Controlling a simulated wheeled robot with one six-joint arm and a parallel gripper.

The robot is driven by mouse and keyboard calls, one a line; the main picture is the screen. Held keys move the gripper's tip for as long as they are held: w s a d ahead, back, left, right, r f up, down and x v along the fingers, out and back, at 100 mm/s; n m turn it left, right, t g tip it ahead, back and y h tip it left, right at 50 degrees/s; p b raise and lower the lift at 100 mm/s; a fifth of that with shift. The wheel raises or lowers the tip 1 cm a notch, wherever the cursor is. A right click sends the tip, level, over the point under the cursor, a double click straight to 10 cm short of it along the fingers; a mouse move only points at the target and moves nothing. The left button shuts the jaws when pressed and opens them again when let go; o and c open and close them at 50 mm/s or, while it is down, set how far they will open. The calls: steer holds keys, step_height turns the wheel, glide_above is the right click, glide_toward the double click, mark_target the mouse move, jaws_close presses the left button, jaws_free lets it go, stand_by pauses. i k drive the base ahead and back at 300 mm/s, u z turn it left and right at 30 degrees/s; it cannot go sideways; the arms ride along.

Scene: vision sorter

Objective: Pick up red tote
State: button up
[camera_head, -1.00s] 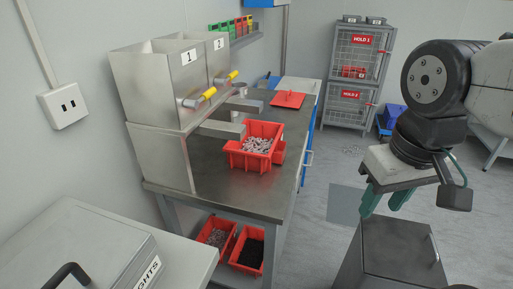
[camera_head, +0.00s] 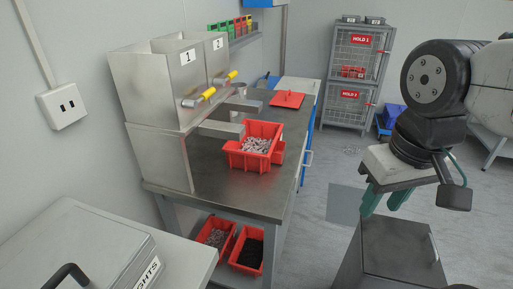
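A red tote (camera_head: 238,158) filled with small grey metal parts stands upright on the dark bench top, at the outlet chute of the metal hopper. Two more red totes are on the shelf under the bench: one with grey-brown parts (camera_head: 228,225) and one with black parts (camera_head: 236,262). My gripper (camera_head: 383,203) hangs at the right, well apart from the bench and totes, pointing down. Its two green fingers are apart with nothing visible between them.
The dark bench (camera_head: 225,200) carries two steel hoppers (camera_head: 160,90) with yellow-handled levers. A flat red lid (camera_head: 287,99) lies farther back. A grey cabinet (camera_head: 385,262) stands below my gripper. Wire hold cages (camera_head: 352,110) stand at the back. The floor between is open.

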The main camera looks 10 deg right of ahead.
mark_target(262, 144)
steer(key=z, duration=2.75)
steer(key=i, duration=3.4)
steer(key=u, duration=3.2)
steer(key=i, duration=3.05)
steer(key=u, duration=0.25)
